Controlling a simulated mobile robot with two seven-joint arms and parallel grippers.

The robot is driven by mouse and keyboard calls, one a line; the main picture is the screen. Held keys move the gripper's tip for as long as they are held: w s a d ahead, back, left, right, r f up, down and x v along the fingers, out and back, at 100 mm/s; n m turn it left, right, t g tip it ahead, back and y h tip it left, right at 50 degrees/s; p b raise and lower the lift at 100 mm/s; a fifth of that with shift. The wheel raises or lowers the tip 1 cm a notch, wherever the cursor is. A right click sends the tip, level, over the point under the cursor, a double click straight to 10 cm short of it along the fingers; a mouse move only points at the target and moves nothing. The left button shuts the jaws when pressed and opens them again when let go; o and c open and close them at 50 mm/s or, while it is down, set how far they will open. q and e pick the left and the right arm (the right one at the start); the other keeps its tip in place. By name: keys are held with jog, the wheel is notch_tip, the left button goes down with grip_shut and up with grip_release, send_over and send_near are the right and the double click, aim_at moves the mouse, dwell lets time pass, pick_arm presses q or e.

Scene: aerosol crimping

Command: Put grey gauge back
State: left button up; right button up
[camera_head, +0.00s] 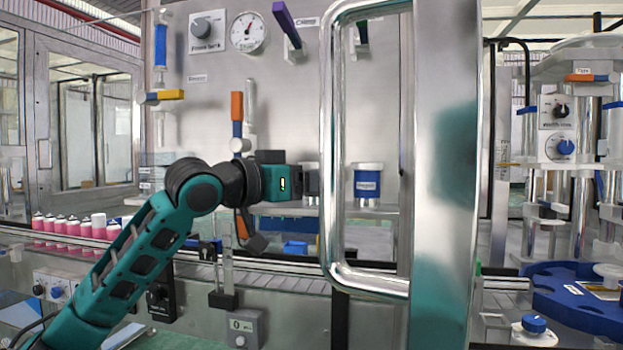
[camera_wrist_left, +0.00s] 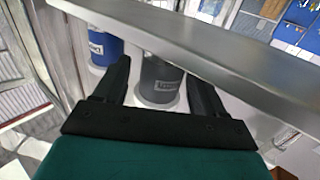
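The grey gauge (camera_head: 312,180) is a dark grey cylinder with a pale end, on the metal shelf (camera_head: 290,211) behind the glass door. My right gripper is not in view.
A blue gauge (camera_head: 367,186) stands to the right of the grey one, and it also shows in the left wrist view (camera_wrist_left: 103,48). The steel door handle (camera_head: 335,130) is close to the gripper. Pink cans (camera_head: 70,229) line the conveyor at left.

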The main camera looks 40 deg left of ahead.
pick_arm(q)
jog(key=shift+o, duration=0.4)
jog(key=shift+s+f, duration=0.1)
jog(key=shift+s, duration=0.1)
jog(key=s+a+b, duration=0.1)
jog(key=s+b, duration=0.2)
jog(key=s, duration=0.9)
jog(key=shift+s+a, duration=0.25)
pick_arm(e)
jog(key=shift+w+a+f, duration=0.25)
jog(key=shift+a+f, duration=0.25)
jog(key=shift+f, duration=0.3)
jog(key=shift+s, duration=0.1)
